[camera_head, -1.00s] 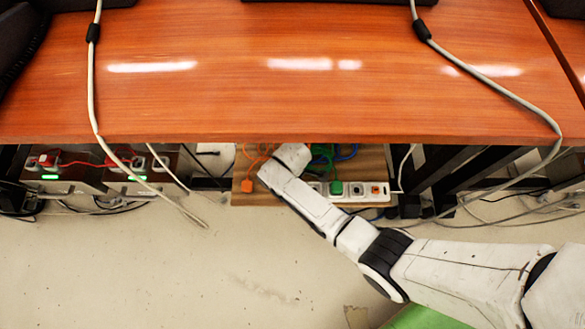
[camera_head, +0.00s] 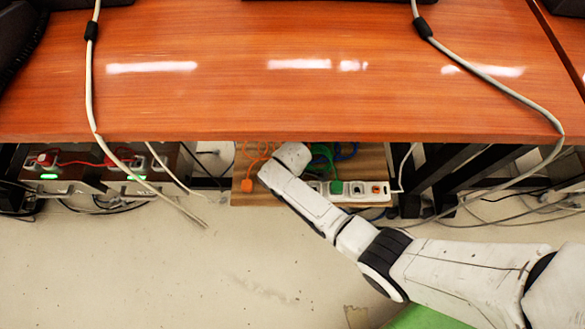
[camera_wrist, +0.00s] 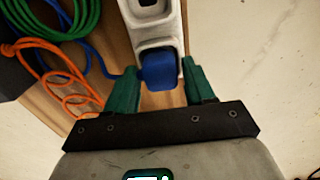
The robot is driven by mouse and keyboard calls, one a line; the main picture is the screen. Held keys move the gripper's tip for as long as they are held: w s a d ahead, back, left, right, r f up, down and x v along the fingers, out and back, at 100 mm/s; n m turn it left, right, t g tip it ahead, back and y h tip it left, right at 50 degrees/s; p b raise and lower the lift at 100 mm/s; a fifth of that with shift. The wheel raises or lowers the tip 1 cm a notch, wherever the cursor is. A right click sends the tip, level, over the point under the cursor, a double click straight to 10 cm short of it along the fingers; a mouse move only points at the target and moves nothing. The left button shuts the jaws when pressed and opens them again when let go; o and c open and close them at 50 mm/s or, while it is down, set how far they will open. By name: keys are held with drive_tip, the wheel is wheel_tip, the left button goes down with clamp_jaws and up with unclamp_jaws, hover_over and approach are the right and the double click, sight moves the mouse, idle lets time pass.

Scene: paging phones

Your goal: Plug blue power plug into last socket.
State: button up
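The blue power plug (camera_wrist: 160,72) sits at the near end of the white power strip (camera_wrist: 153,30) in the wrist view, over the end socket. Whether it is fully seated cannot be told. My gripper (camera_wrist: 160,66) is open, with one green finger on each side of the plug and small gaps visible. In the head view, my arm hides the plug and the left end of the strip (camera_head: 365,198). The strip's visible part holds a green plug (camera_head: 336,187). A blue cord (camera_wrist: 98,58) runs on the board to the left in the wrist view.
The wooden board (camera_head: 375,160) lies under the orange-brown desk (camera_head: 300,100), whose front edge overhangs it. An orange plug (camera_head: 247,186) lies at its left, with orange and green cords nearby. Red plugs (camera_head: 45,159) sit in a unit at far left.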

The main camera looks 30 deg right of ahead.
drive_tip(key=shift+o, duration=1)
wheel_tip(320, 180, up, 11)
drive_tip(key=p, duration=0.5)
drive_tip(key=shift+f, duration=0.1)
